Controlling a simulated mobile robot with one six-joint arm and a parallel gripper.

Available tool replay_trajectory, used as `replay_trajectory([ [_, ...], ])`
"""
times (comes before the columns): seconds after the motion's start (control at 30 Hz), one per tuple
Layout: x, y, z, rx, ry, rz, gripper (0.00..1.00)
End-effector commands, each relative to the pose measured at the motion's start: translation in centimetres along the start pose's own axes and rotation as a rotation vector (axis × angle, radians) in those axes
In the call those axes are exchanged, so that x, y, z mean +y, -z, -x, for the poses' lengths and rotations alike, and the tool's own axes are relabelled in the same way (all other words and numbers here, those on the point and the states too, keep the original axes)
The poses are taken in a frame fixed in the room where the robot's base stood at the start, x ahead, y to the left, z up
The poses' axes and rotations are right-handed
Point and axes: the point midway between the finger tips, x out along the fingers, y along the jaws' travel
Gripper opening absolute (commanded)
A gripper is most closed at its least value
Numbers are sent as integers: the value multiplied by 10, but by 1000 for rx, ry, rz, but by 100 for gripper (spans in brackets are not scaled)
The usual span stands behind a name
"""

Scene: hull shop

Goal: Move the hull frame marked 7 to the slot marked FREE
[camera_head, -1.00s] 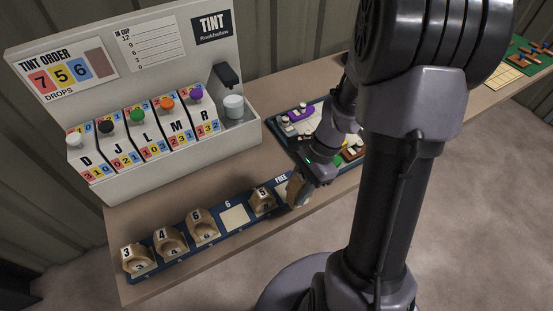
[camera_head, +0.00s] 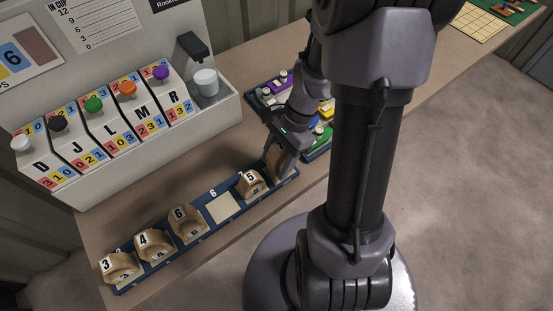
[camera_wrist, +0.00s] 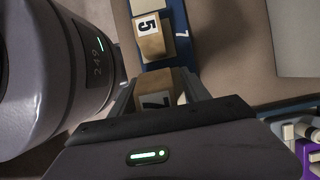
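The blue rack (camera_head: 205,231) lies along the table's front edge. The tan hull frame marked 7 (camera_wrist: 158,88) is between the fingers of my gripper (camera_wrist: 157,95), which appear shut on it. In the head view this frame (camera_head: 280,164) is upright at the rack's right end, beyond the frame marked 5 (camera_head: 250,184). That end is where the FREE label shows in the earlier picture; my gripper and the frame now cover it. I cannot tell whether the frame touches the rack. The frame marked 5 also shows in the wrist view (camera_wrist: 149,36).
Frames marked 3 (camera_head: 120,267), 4 (camera_head: 153,245) and 6 (camera_head: 187,223) stand in the rack's left part. The slot labelled 6 (camera_head: 223,207) is empty. The tint dispenser (camera_head: 110,150) stands behind. A tray of coloured pieces (camera_head: 318,146) is close behind my gripper.

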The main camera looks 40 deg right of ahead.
Motion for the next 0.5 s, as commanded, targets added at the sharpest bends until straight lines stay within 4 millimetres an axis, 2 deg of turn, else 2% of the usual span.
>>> replay_trajectory([
  [0.27,0,-2,4,0,0,0,54],
  [0.37,0,-3,23,1,2,0,54],
  [0.5,-1,-4,67,2,3,0,54],
])
